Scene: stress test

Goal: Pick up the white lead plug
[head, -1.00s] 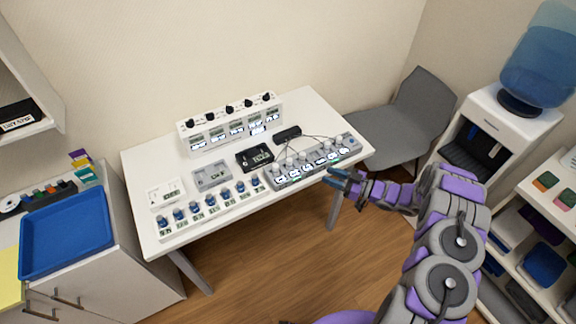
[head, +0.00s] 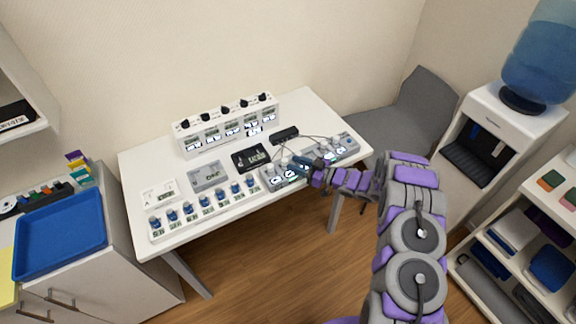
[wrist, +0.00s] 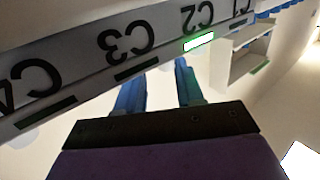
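A grey panel (head: 268,180) with lit white labels lies at the right front of the white table. Small pale plugs, one of them a pale plug (head: 284,162), stand along it with thin dark leads; I cannot tell which is the white lead plug. My gripper (head: 299,163) is over the front of the panel and hides part of it. In the wrist view my gripper (wrist: 157,78) has two blue fingers apart with nothing between them. The panel's front face (wrist: 100,55) is just beyond them, with labels C1 to C4 upside down and a green-edged light by C2.
The white table (head: 308,105) also holds a black box (head: 251,159), a grey box (head: 207,176), a row of blue-topped units (head: 203,203) and a white meter unit (head: 227,128). A grey chair (head: 420,105) and water cooler (head: 500,125) stand right.

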